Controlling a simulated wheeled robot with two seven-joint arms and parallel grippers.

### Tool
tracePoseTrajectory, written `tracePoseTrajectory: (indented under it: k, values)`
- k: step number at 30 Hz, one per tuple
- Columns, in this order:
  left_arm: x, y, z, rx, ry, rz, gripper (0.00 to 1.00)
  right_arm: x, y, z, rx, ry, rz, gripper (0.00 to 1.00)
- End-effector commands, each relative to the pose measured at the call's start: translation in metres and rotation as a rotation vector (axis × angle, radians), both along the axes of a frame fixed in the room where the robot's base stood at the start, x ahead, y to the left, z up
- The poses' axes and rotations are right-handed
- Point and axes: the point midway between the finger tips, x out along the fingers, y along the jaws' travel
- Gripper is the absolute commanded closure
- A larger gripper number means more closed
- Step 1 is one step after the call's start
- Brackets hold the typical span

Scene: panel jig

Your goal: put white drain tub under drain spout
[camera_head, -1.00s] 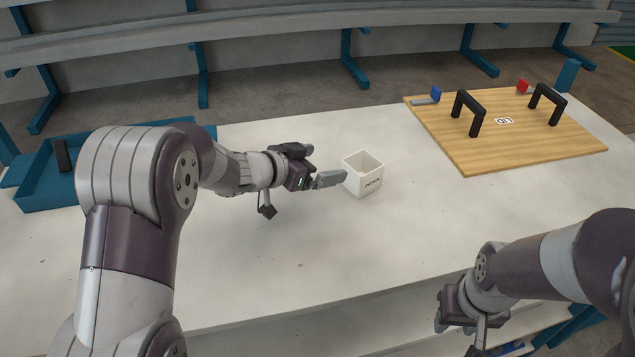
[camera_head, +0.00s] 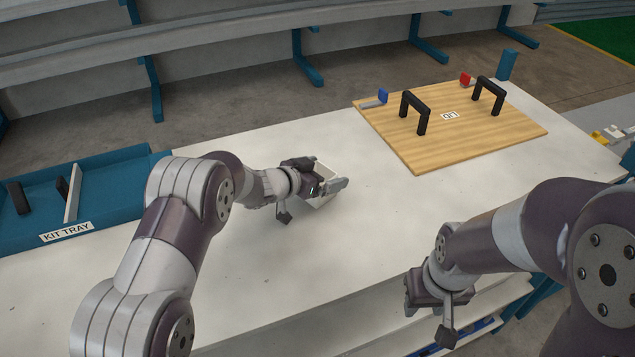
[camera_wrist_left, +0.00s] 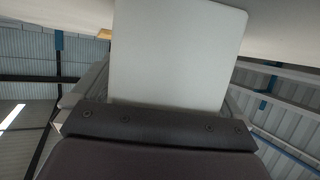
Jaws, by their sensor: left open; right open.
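The white drain tub (camera_head: 322,168) stands on the pale table, partly hidden behind my left gripper (camera_head: 340,186) in the head view. In the left wrist view its plain white wall (camera_wrist_left: 178,55) fills the middle, close in front of the palm, with light grey fingers at either side. My left gripper is open, low over the table and around or beside the tub; I cannot tell whether it touches. My right gripper (camera_head: 432,292) is at the table's front edge, away from the tub; its fingertips are hidden. I cannot make out a drain spout.
A wooden board (camera_head: 450,140) with two black handles, a blue-ended piece (camera_head: 383,96) and a red-ended piece (camera_head: 465,78) lies at the back right. A blue kit tray (camera_head: 110,190) with black parts stands at left. The table before the board is clear.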

Motion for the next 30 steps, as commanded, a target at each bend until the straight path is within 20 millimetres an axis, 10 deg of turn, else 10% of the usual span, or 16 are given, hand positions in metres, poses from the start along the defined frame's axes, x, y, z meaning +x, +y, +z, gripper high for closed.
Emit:
tracePoseTrajectory:
  k: [2, 6, 24, 30]
  values:
    - [0.0, 0.0, 0.0, 0.0, 0.0, 0.0, 0.03, 0.0, 0.0, -0.001, 0.0, 0.0, 0.0, 0.57]
    - [0.0, 0.001, 0.0, 0.0, 0.0, 0.0, 0.49, 0.0, 0.0, -0.001, 0.0, 0.0, 0.0, 0.57]
    - [0.0, 0.0, 0.038, -0.001, -0.006, -0.001, 0.54, 0.0, 0.0, -0.02, 0.0, 0.0, 0.0, 0.57]
    - [0.01, -0.044, 0.065, 0.0, -0.004, -0.004, 0.54, 0.0, 0.0, -0.028, 0.0, 0.0, 0.0, 0.57]
